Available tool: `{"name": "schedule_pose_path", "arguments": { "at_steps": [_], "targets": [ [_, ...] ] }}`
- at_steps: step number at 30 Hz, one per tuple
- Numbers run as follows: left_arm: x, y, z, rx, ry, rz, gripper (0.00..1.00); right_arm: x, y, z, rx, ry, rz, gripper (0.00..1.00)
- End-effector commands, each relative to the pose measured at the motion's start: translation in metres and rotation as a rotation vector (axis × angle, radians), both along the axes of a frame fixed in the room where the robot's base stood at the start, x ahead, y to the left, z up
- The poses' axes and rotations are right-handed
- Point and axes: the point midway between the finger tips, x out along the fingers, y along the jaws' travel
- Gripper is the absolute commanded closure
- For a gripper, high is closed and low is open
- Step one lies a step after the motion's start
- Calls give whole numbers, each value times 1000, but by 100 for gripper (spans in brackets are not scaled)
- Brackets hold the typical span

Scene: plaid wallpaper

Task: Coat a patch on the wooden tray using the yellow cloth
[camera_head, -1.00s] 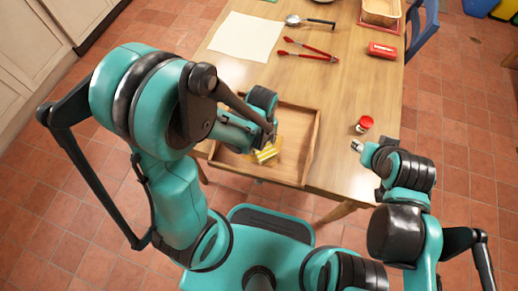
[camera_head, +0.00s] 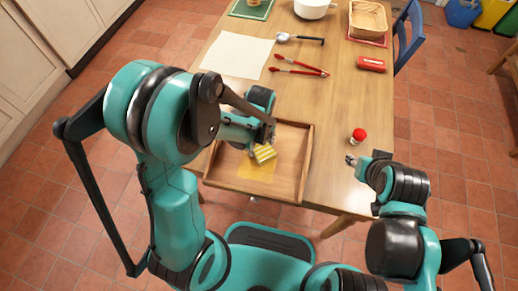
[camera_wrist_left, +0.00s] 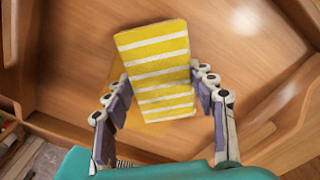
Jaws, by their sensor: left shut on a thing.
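The wooden tray (camera_head: 307,160) lies at the table's near edge and fills much of the left wrist view (camera_wrist_left: 60,65). The yellow cloth (camera_head: 264,154), a striped yellow-and-white block, is over the tray's inside. My left gripper (camera_head: 263,143) is shut on it; the left wrist view shows a finger on each side of the cloth (camera_wrist_left: 158,70). I cannot tell whether the cloth touches the tray floor. A yellow patch (camera_head: 257,172) covers part of the floor in front of and beneath the cloth. My right gripper (camera_head: 352,160) is empty beside the table's right edge; its jaw opening is unclear.
A red-capped jar (camera_head: 358,137) stands right of the tray near my right gripper. Red tongs (camera_head: 298,66), a ladle (camera_head: 300,39), a white sheet (camera_head: 237,56) and a red box (camera_head: 371,64) lie farther back. The wood between tray and tongs is clear.

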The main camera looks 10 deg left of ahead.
Motion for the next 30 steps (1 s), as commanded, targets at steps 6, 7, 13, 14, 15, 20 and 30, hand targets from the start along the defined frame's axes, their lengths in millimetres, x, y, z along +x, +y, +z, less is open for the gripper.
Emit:
{"name": "schedule_pose_path", "arguments": {
  "at_steps": [6,7,13,14,15,20,30],
  "targets": [
    [21,0,-2,0,0,0,67,0,0,-4,0,0,0,60],
    [23,0,-2,0,0,0,67,0,0,-4,0,0,0,60],
    [26,-4,-1,0,0,-1,67,0,0,-4,0,0,0,60],
    [26,-5,-1,0,0,-1,67,0,0,-4,0,0,0,60],
    [26,-8,-1,0,0,-2,67,0,0,-4,0,0,0,60],
    [26,-19,0,0,0,-2,67,0,0,-4,0,0,0,60],
    [8,-20,-1,0,0,0,67,0,0,-6,0,0,0,60]
  ]
}}
